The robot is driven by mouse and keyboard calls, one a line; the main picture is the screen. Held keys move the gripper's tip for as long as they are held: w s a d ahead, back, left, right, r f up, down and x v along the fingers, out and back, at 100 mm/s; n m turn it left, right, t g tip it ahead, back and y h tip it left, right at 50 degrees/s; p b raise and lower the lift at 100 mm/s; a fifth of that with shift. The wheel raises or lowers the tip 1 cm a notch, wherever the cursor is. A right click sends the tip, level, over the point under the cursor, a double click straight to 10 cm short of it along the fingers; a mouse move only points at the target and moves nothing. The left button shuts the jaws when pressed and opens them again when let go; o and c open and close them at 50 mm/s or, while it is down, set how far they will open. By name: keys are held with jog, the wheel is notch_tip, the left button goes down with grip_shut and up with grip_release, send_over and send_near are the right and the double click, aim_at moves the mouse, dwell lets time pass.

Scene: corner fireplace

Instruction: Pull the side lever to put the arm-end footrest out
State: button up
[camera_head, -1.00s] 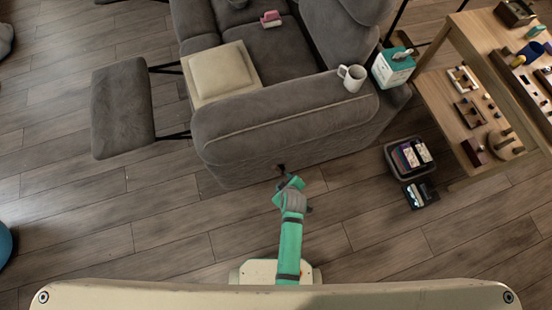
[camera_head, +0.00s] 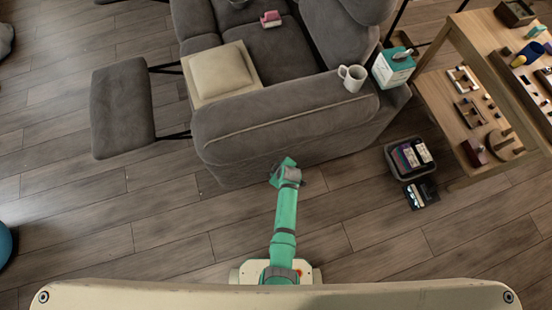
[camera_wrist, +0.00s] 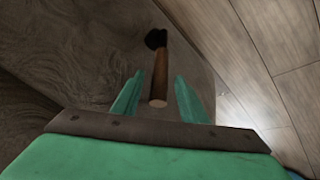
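The grey sofa (camera_head: 290,115) stands with its near arm toward me. The side lever, a brown wooden handle (camera_wrist: 158,80) with a black pivot, shows in the wrist view on the grey side panel (camera_wrist: 90,60). In the head view my arm hides it. My gripper (camera_head: 284,164) is at the near side of the sofa arm. In the wrist view its two green fingers (camera_wrist: 158,90) are apart, with the handle lying between them; I see no contact. A padded grey footrest (camera_head: 122,108) stands out on dark bars at the sofa's left.
A bin (camera_head: 410,158) and a wooden table (camera_head: 450,115) stand right. The floor around my arm is mostly clear.

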jog(key=shift+x, duration=1.3)
jog(key=shift+c, duration=0.3)
grip_shut()
